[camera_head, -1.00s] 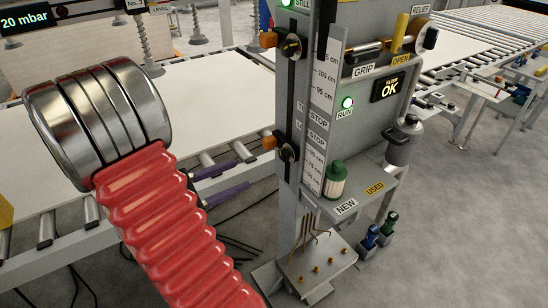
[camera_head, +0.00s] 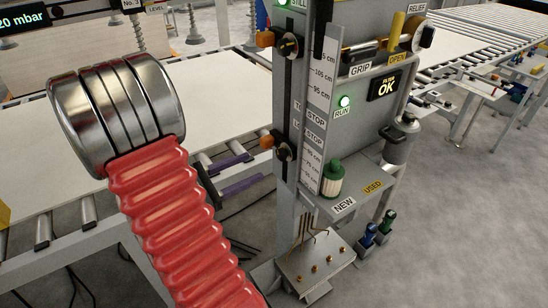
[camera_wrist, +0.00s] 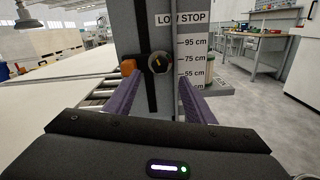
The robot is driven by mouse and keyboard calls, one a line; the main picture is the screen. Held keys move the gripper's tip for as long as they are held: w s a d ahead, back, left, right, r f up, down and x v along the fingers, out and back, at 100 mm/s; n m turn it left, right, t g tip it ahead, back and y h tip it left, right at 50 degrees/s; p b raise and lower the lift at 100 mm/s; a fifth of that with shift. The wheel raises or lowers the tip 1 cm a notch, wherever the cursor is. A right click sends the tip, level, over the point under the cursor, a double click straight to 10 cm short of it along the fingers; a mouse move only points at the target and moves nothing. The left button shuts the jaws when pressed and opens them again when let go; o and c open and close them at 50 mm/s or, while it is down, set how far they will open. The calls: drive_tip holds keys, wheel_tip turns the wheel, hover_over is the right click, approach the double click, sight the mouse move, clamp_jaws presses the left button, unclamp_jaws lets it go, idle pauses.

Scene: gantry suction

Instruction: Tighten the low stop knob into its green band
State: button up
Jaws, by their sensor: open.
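The low stop knob (camera_head: 283,152) is a dark round knob on the grey post, below the top stop knob (camera_head: 289,45). In the wrist view the low stop knob (camera_wrist: 159,62) sits straight ahead, with a yellowish mark on its face. An orange block (camera_wrist: 128,67) is at its left. I cannot make out a green band. My gripper (camera_head: 257,168) has purple fingers, left of the post and slightly below the knob. In the wrist view my gripper (camera_wrist: 160,80) is open and empty, its fingers flanking the knob's line but short of it.
The height scale (camera_head: 321,95) runs beside the knobs. A green-capped filter (camera_head: 333,178) stands on the shelf (camera_head: 358,200) at right. A red ribbed hose (camera_head: 175,220) with a metal cylinder fills the left foreground. Roller conveyors with pale sheets lie behind.

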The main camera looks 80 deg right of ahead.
sight(278, 155)
drive_tip(key=shift+x, duration=4.6)
drive_tip(key=shift+c, duration=0.7)
drive_tip(key=c, duration=0.9)
